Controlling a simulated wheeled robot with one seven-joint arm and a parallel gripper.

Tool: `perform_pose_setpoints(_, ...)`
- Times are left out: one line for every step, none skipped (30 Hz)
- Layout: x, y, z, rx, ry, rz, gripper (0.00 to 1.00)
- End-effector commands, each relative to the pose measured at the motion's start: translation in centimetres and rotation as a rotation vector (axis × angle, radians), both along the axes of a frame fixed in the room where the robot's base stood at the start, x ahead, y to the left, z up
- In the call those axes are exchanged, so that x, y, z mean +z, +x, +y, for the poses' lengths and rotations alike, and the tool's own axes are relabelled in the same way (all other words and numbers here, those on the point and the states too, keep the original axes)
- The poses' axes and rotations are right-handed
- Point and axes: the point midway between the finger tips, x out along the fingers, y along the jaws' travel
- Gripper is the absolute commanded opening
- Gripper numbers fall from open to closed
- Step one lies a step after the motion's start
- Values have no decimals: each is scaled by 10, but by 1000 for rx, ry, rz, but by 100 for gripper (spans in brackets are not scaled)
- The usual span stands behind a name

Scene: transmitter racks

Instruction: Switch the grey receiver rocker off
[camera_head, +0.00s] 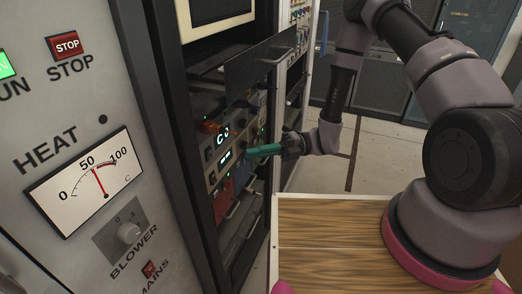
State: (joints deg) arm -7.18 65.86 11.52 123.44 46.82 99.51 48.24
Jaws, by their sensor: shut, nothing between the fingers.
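My gripper (250,152) reaches in from the right with its green fingers shut and pointing left at the open rack. Its tips are in front of, or very close to, a grey-faced unit (213,174) with small lit displays. I cannot tell whether they touch it. The grey receiver rocker is too small to make out or is hidden behind the fingers, so its position does not show.
A dark panel (262,62) juts out above. A control cabinet (75,130) with a heat meter (88,181), stop button (67,45) and blower knob (129,232) stands at left. Floor shows beyond.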

Motion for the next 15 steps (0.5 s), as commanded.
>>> perform_pose_setpoints(1,-7,11,5,0,1,0)
perform_pose_setpoints(2,-10,17,6,1,0,0)
perform_pose_setpoints(3,-14,25,6,1,0,0)
perform_pose_setpoints(3,-16,31,5,1,0,0)
perform_pose_setpoints(4,-19,36,5,1,0,0)
perform_pose_setpoints(4,-22,44,4,1,0,0)
perform_pose_setpoints(5,-24,49,5,1,0,0)
perform_pose_setpoints(5,-25,54,4,1,-1,0)
perform_pose_setpoints(6,-21,60,3,1,-3,0)
perform_pose_setpoints(7,-19,64,3,1,-3,0)
perform_pose_setpoints(7,-17,68,2,1,-3,0)
perform_pose_setpoints(8,-16,73,2,1,-2,0)
perform_pose_setpoints(8,-15,76,2,1,-2,0)
perform_pose_setpoints(8,-13,78,2,1,-2,0)
perform_pose_setpoints(9,-12,81,1,0,-1,0)
